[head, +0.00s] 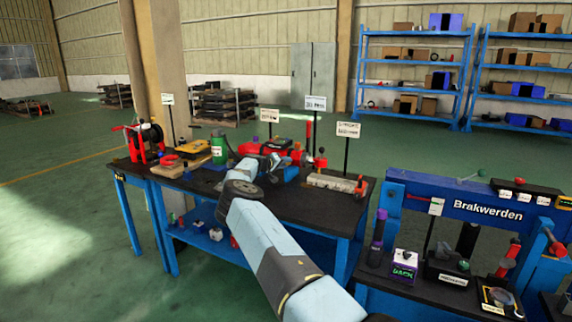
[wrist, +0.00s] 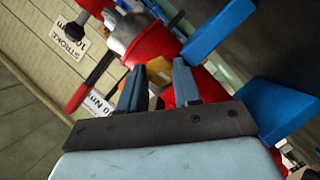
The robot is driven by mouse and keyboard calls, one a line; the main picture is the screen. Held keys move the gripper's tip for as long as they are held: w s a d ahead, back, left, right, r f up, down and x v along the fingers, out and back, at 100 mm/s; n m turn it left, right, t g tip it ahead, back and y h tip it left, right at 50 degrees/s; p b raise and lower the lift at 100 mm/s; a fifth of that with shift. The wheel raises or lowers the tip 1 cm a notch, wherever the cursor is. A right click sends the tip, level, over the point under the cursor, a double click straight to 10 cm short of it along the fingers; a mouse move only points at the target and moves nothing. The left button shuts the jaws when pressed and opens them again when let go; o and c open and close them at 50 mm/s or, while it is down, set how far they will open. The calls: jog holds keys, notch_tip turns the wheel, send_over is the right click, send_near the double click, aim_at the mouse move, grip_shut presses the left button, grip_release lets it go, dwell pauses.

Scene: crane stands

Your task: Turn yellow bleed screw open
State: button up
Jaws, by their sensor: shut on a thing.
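My gripper (wrist: 157,72) shows in the wrist view with its two blue-grey fingers apart, one on each side of a small yellow-orange piece (wrist: 158,75). This piece looks like the yellow bleed screw, and the fingers are shut on it. It sits against a red body (wrist: 160,46) with a pale metal part (wrist: 122,28). How far the screw is turned cannot be told. In the head view my arm reaches over the dark bench to the red tool (head: 255,149) at its back; the fingertips and screw are too small or hidden there.
The black-topped bench (head: 290,208) also holds a green can (head: 219,149), a yellow case (head: 193,149) and a grey block (head: 330,181). Sign posts stand along its back. Blue bars (wrist: 215,30) lie close beside the fingers in the wrist view. A second blue bench (head: 455,285) stands right.

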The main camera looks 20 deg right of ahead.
jog(key=shift+w+a+n, duration=0.25)
jog(key=shift+a+n, duration=0.2)
jog(key=shift+n, duration=0.05)
jog(key=o, duration=0.7)
jog(key=shift+a+f, duration=0.1)
jog(key=o, duration=0.4)
jog(key=shift+d, duration=0.2)
jog(key=shift+c, duration=0.2)
jog(key=shift+s+d, duration=0.1)
